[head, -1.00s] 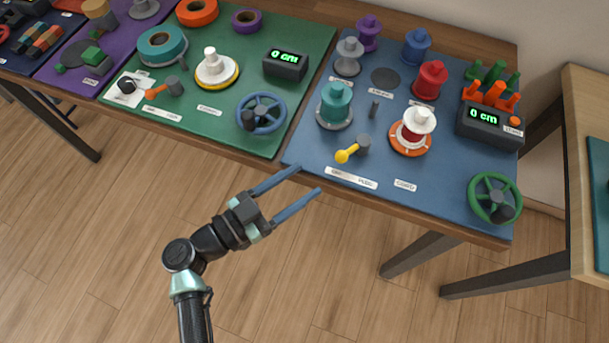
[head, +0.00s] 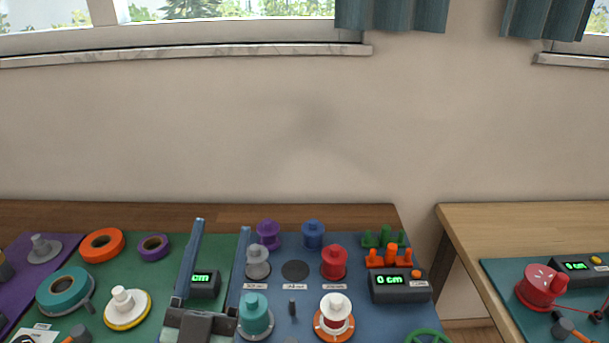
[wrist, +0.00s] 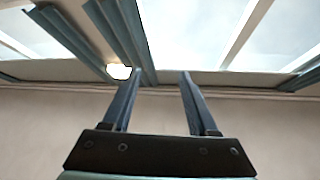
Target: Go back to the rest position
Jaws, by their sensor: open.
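My gripper (head: 220,225) stands upright at the bottom of the head view, its two blue-grey fingers pointing up and spread apart with nothing between them. It appears in front of the green mat (head: 218,242) and the edge of the blue mat (head: 370,328), and one finger partly covers a small display box (head: 204,284). In the wrist view my gripper (wrist: 157,75) is also open and empty, pointing towards the upper wall and windows. No bench object touches the fingers.
The blue mat holds a teal spool (head: 255,315), a red spool (head: 334,262), a white-topped spool (head: 334,315) and a display (head: 400,286) reading 0 cm. Another table (head: 500,222) stands at the right, beyond a gap. The wall (head: 220,125) behind is bare.

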